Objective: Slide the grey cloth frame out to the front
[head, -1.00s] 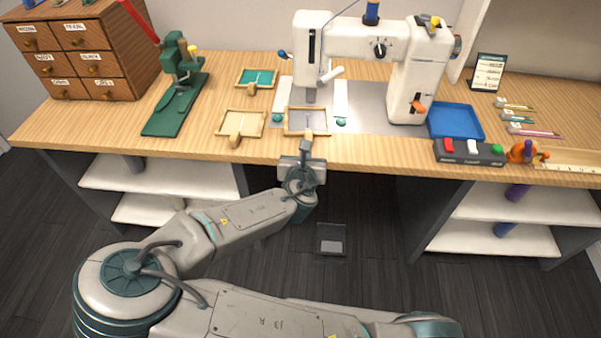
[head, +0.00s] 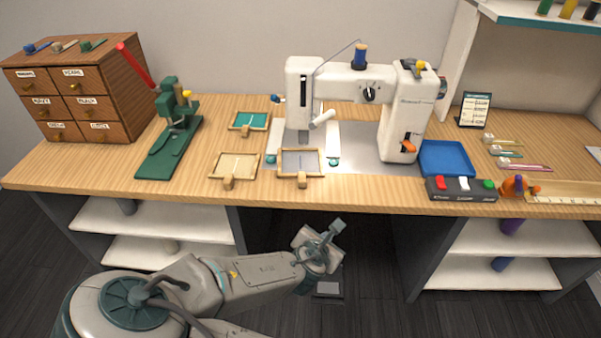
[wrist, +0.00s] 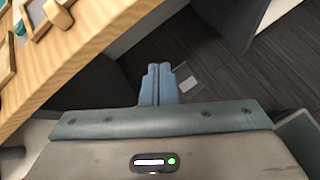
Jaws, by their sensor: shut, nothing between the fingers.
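The grey cloth frame (head: 300,161) is a wooden frame with grey cloth and a short handle pointing to the front. It lies on the table just in front of the sewing machine's needle area, between the two white rails, clear of the front edge. Part of a wooden frame and its handle (wrist: 57,14) shows at the top left of the wrist view. My gripper (head: 338,226) is off the table, in front of its edge and to the right of the frame. Its fingers (wrist: 158,84) are together and empty.
The white sewing machine (head: 400,110) stands behind the frame. A cream cloth frame (head: 235,166) lies to the left, and a teal cloth frame (head: 250,121) behind that. A blue tray (head: 445,158) and a switch box (head: 461,189) are to the right.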

